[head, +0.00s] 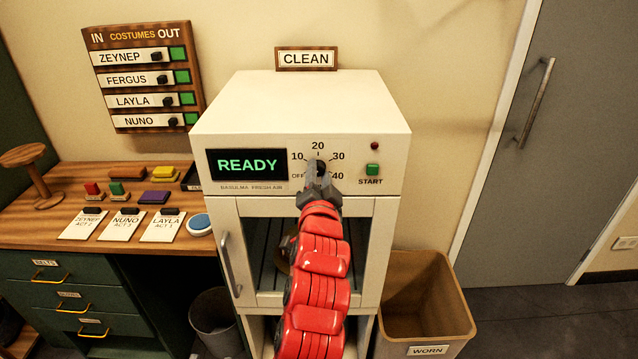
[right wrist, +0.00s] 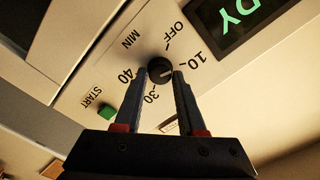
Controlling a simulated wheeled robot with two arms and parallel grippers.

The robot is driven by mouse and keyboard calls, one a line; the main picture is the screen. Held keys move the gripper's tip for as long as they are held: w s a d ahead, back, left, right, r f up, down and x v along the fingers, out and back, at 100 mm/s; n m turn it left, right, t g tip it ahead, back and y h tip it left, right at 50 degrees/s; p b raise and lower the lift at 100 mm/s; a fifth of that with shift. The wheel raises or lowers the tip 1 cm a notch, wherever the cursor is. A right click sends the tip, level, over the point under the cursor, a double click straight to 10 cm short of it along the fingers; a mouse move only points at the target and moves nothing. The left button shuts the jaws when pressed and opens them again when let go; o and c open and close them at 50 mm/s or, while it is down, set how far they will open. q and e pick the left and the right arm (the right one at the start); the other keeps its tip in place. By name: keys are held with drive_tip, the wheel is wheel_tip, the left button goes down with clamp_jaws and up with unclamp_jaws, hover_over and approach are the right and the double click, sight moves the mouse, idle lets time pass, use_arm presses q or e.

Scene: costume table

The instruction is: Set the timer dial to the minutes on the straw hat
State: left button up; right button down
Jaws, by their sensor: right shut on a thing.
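The timer dial (head: 319,166) is a small black knob on the white cabinet's front panel, ringed by OFF, 10, 20, 30 and 40. It also shows in the right wrist view (right wrist: 159,69), with a pale mark that seems to point between 10 and 20; I cannot read it exactly. My right gripper (head: 319,178), on a red arm, is shut on the dial, one finger on each side. One finger hides the 20 in the wrist view. No straw hat or minutes for it can be made out. My left gripper is out of view.
The display (head: 247,164) reads READY. A green START button (head: 372,169) sits right of the dial. The cabinet's door (head: 262,250) is shut; its inside is dark. Cards such as the NUNO card (head: 122,226) lie on the wooden desk (head: 60,200). A WORN bin (head: 440,290) stands right.

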drive_tip(key=shift+m, duration=1.1)
drive_tip(key=c, duration=0.5)
unclamp_jaws()
